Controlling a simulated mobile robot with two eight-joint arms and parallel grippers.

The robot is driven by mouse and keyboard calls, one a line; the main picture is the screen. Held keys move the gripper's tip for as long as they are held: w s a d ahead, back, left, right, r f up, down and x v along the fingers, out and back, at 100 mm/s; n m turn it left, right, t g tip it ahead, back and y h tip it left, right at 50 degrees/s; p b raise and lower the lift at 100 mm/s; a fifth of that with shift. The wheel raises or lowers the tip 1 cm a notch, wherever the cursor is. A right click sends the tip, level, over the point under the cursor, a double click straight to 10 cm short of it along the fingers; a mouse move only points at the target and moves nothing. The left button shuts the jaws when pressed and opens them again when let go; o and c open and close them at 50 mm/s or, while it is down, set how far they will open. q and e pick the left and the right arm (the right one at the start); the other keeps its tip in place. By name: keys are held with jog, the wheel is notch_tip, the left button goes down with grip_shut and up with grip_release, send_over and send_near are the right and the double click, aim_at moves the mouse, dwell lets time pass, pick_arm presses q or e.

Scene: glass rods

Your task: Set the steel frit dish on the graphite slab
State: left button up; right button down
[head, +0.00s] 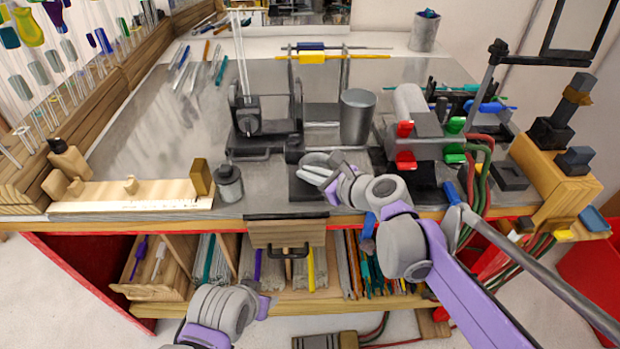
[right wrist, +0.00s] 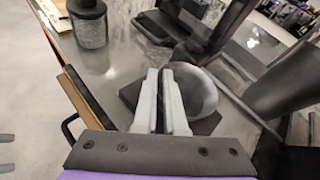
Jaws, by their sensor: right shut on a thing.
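The steel frit dish (right wrist: 198,88) is a round grey bowl, held at its rim by my right gripper (right wrist: 163,90). In the head view the dish (head: 314,160) is partly covered by the pale fingers of the right gripper (head: 326,172). The graphite slab (head: 303,190) is a dark flat square near the bench's front edge. In the right wrist view the slab (right wrist: 206,124) shows around and beneath the dish. I cannot tell whether the dish touches it. Part of my left arm shows at the bottom left of the head view, with no fingers visible.
A small dark jar (head: 229,184) stands left of the slab. A grey steel cylinder (head: 357,117) and a dark stand (head: 262,125) are behind it. Red and green clamps with hoses (head: 480,165) are to the right.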

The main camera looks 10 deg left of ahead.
jog(key=shift+f, duration=0.85)
jog(key=shift+f, duration=0.2)
jog(key=c, duration=1)
grip_release()
jog(key=shift+r, duration=0.1)
